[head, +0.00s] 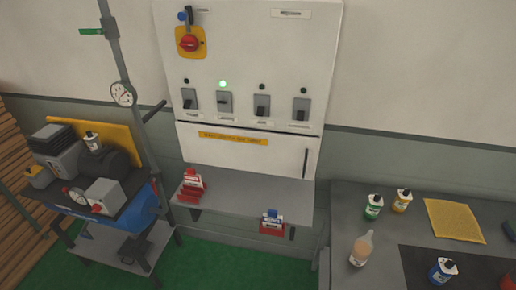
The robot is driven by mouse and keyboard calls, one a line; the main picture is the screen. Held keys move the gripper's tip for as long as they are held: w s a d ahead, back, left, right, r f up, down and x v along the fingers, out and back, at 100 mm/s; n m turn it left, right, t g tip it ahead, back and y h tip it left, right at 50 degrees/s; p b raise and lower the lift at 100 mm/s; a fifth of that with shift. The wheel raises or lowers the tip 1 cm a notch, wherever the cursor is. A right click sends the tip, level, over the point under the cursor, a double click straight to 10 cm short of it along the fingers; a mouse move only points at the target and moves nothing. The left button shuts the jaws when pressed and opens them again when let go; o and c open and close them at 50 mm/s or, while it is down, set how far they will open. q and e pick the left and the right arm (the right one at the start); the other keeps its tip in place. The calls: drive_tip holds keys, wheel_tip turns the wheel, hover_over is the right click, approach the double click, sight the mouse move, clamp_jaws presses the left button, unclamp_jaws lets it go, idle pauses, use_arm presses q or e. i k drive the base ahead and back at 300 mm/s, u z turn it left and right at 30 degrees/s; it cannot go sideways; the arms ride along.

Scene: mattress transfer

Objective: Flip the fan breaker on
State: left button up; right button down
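A white electrical panel (245,60) stands against the wall in the head view. It carries a row of several grey breakers with dark levers. From left to right are the far-left breaker (190,98), the second breaker (225,102), the third breaker (262,105) and the far-right breaker (301,109). The green lamp (223,84) above the second breaker is lit; the other lamps are dark. The labels under the breakers are too small to read, so I cannot tell which is the fan breaker. Neither of my grippers is in view.
A red rotary switch (189,43) on a yellow plate sits at the panel's upper left. Machinery (100,165) stands left; a bench (480,212) with bottles stands right.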

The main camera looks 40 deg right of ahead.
sight(188, 103)
drive_tip(key=z, duration=1.55)
drive_tip(key=i, duration=0.8)
drive_tip(key=u, duration=0.35)
